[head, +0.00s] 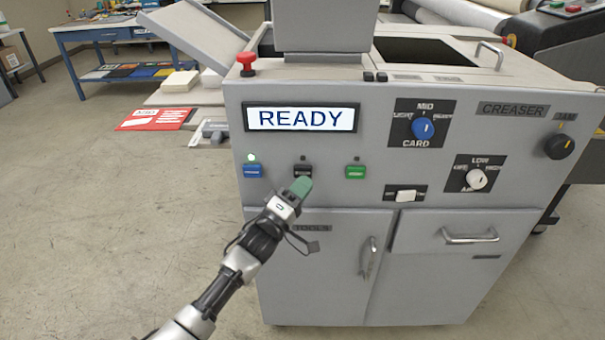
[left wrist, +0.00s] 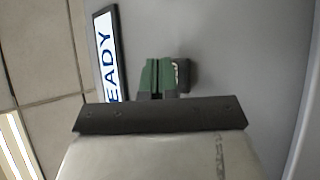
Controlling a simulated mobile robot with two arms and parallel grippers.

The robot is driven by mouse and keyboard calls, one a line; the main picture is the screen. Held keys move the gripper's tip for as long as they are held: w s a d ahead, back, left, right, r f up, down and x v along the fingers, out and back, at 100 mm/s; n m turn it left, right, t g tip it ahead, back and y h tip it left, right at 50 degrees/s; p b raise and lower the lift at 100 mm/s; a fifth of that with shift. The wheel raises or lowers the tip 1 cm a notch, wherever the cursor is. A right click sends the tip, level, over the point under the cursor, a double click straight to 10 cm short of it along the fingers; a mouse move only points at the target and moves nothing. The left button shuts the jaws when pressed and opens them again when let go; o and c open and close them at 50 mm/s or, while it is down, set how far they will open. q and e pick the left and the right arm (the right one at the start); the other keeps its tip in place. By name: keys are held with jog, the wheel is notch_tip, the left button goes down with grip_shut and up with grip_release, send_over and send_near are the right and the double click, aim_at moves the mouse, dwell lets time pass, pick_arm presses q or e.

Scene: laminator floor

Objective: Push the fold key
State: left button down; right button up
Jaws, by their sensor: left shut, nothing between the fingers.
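A row of three keys sits on the grey creaser front below the display: a blue key (head: 253,171), a black key (head: 303,170) and a green key (head: 355,171). Their lettering is too small to read, so I cannot tell which one is the fold key. My left gripper (head: 301,186) is shut and empty, its green fingertips just below and partly over the black key. In the left wrist view the fingertips (left wrist: 158,76) are beside a black key (left wrist: 187,76) and partly cover it. I cannot tell whether they touch it. My right gripper is out of view.
The display (head: 301,118) reads READY. A small green lamp (head: 252,157) glows above the blue key. A red knob (head: 246,61), a blue dial (head: 423,128), a white dial (head: 477,179) and a white rocker switch (head: 405,195) are also on the machine.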

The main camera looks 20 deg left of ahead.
pick_arm(q)
jog(key=shift+w, duration=0.1)
dwell(0.3)
jog(key=shift+w+a, duration=0.15)
jog(key=shift+w, duration=0.2)
jog(key=shift+w, duration=0.3)
dwell(0.4)
jog(key=shift+s+p, duration=0.4)
jog(key=shift+s, duration=0.35)
jog(key=shift+d, duration=0.2)
jog(key=s+p, duration=0.1)
jog(key=s, duration=0.1)
jog(key=s+d+p, duration=0.1)
jog(key=s, duration=0.1)
jog(key=s+p, duration=0.1)
jog(key=shift+s+d+p, duration=0.25)
jog(key=shift+s+p, duration=0.1)
jog(key=shift+s, duration=0.05)
